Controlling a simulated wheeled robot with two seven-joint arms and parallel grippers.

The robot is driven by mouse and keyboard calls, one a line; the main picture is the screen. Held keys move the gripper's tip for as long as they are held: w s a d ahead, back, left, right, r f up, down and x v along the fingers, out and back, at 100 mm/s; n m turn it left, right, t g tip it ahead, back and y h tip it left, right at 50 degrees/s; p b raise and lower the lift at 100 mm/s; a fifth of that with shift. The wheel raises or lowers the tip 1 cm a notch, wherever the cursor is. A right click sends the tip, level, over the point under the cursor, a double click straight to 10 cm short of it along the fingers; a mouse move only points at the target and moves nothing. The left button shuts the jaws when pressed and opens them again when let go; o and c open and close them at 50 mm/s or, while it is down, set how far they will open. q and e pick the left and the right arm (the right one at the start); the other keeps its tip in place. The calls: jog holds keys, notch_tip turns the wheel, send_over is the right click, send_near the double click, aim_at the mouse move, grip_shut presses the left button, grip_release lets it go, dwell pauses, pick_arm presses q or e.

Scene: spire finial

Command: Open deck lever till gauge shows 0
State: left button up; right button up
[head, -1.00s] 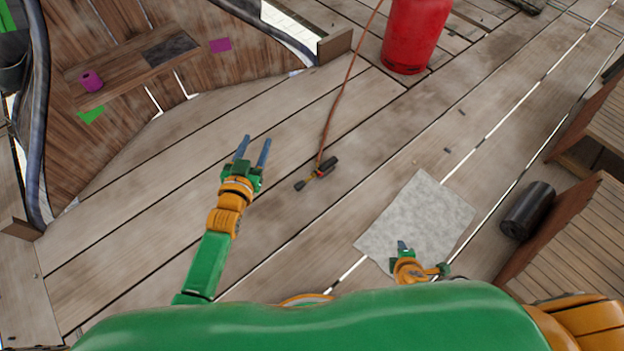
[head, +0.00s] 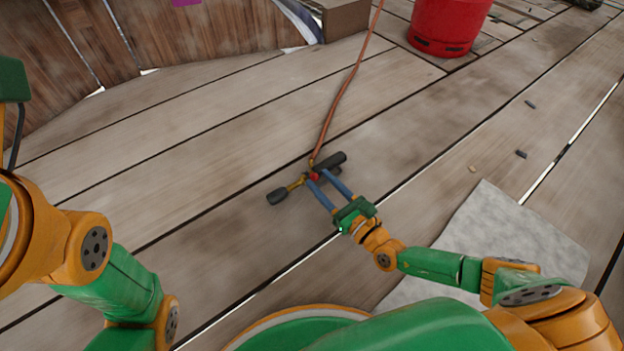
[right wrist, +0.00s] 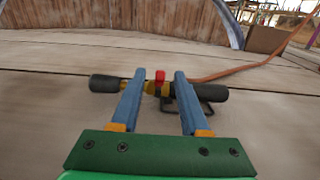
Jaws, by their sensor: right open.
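A hand tool with black ends (head: 331,159), a brass middle and a red part (head: 314,177) lies on the planks, joined to an orange-brown hose (head: 338,100). My right gripper (head: 320,177) is open, its blue fingertips at the tool's middle. In the right wrist view the tool (right wrist: 213,95) runs across between and beyond the two fingers (right wrist: 159,76), with the red part between the fingertips. Whether the fingers touch it I cannot tell. My left arm shows at the left edge, but its gripper is out of view. I see no gauge and cannot identify a deck lever.
A red cylinder (head: 450,22) stands at the top right. A grey sheet (head: 515,235) lies on the planks at right, partly under my right arm. A curved wooden wall (head: 200,35) bounds the top left. The planks left of the tool are clear.

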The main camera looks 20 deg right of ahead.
aim_at(316, 176)
jog(key=x, duration=0.3)
jog(key=shift+f+b, duration=0.15)
jog(key=shift+b, duration=0.25)
jog(key=shift+w+a, duration=0.1)
jog(key=shift+w, duration=0.15)
grip_shut()
